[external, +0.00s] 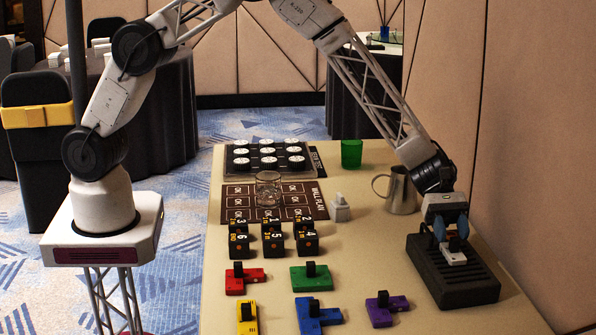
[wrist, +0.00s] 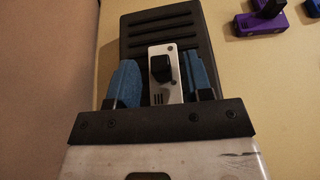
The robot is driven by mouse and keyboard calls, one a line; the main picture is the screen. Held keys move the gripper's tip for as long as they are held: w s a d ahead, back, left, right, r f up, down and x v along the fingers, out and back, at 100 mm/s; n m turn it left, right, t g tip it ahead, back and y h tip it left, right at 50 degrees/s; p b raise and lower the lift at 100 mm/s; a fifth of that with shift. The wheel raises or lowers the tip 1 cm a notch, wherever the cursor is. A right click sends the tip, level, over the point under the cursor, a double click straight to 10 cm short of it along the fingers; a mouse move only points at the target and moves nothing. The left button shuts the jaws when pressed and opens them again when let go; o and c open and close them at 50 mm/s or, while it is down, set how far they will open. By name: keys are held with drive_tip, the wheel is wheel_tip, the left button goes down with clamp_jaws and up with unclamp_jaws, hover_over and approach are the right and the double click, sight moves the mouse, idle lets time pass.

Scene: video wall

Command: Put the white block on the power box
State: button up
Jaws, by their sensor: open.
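The white block (external: 453,257) with a black knob lies on top of the black ribbed power box (external: 455,287) at the right of the table. In the wrist view the white block (wrist: 165,80) lies flat against the ribbed top of the power box (wrist: 143,25). My gripper (external: 452,232) is open, low over the power box, with its blue fingers on either side of the block. In the wrist view my gripper (wrist: 160,82) shows a clear gap at the left finger; the right finger is close to the block, and I cannot tell if it touches.
Purple (external: 381,309), blue (external: 317,315), green (external: 311,278), red (external: 243,279) and yellow (external: 247,318) pieces lie left of the box. A wall runs close on the right.

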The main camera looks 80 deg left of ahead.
drive_tip(key=v, duration=0.9)
drive_tip(key=shift+a, duration=0.15)
idle(0.4)
drive_tip(key=shift+s+a+r, duration=0.1)
drive_tip(key=shift+s+r, duration=0.05)
drive_tip(key=shift+r, duration=0.1)
drive_tip(key=s+a+r+m+y, duration=0.3)
drive_tip(key=s+a+r+m, duration=0.2)
drive_tip(key=s+a+r, duration=0.5)
drive_tip(key=s+a+r+m+y, duration=0.3)
drive_tip(key=s+a+r+m, duration=0.25)
drive_tip(key=s+r, duration=0.75)
drive_tip(key=s+a+m+t+y, duration=0.1)
drive_tip(key=s+a+m+y, duration=0.1)
drive_tip(key=s+a, duration=0.4)
drive_tip(key=s+a+r+m+y, duration=0.1)
drive_tip(key=s+a+m+y, duration=0.2)
drive_tip(key=s, duration=1.3)
drive_tip(key=s+a+r+m+t+y, duration=0.1)
drive_tip(key=s+a+m+y, duration=0.1)
drive_tip(key=s+a, duration=0.6)
drive_tip(key=s, duration=0.3)
drive_tip(key=shift+a+m+t, duration=0.3)
drive_tip(key=shift+a+m, duration=0.05)
